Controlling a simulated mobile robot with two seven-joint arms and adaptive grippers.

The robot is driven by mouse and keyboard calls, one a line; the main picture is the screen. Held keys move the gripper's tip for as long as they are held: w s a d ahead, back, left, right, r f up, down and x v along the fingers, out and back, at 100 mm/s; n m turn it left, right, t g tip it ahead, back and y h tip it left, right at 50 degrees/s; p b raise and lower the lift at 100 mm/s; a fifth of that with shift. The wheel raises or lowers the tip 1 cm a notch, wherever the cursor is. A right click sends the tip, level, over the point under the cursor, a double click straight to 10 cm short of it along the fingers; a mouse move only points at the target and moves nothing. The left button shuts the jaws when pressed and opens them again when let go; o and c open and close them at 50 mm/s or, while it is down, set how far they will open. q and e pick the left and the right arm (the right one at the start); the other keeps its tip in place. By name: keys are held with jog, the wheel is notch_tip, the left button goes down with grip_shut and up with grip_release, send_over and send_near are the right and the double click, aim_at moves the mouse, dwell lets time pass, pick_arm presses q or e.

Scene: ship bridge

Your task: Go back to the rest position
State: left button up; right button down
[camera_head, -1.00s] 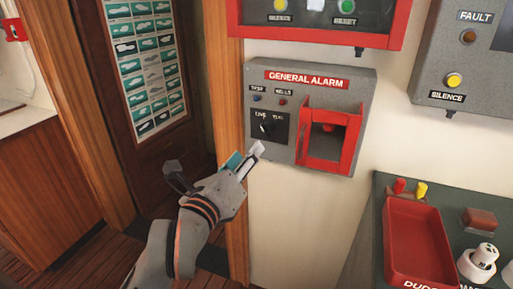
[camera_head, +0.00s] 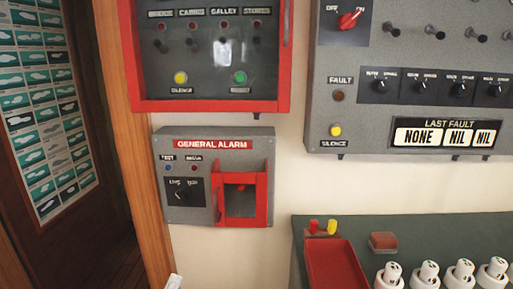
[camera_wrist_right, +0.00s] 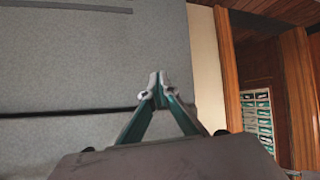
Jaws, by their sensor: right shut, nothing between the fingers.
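In the head view only a pale fingertip of my left gripper (camera_head: 174,282) shows at the bottom edge. The rest of that gripper is out of frame, so its opening cannot be judged. It sits below the general alarm box (camera_head: 213,175) and apart from it. In the right wrist view my right gripper (camera_wrist_right: 157,88) is shut, with its fingertips together and nothing between them. A grey surface (camera_wrist_right: 70,65) lies behind the fingers; whether they touch it is unclear.
A red-framed alarm panel (camera_head: 205,60) and a grey fault panel (camera_head: 405,75) hang on the wall. A dark console (camera_head: 450,230) with a red tray (camera_head: 337,265) and several white knobs stands at lower right. A wooden post (camera_head: 130,150) and a poster (camera_head: 45,110) are left.

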pick_arm(q)
jog(key=s+f+m+g, duration=0.3)
jog(key=s+f+m, duration=0.2)
jog(key=f, duration=0.5)
jog(key=s+a+f+m+g+y, duration=0.1)
jog(key=s+f+m+g, duration=0.2)
jog(key=f, duration=0.7)
jog(key=s+f+m+g+p, duration=0.1)
jog(key=s+f+m+g, duration=0.3)
jog(key=s+f+m, duration=0.3)
notch_tip(320, 180, down, 3)
jog(key=shift+a+f+m, duration=0.2)
jog(key=shift+a+m, duration=0.2)
jog(key=shift+m, duration=0.1)
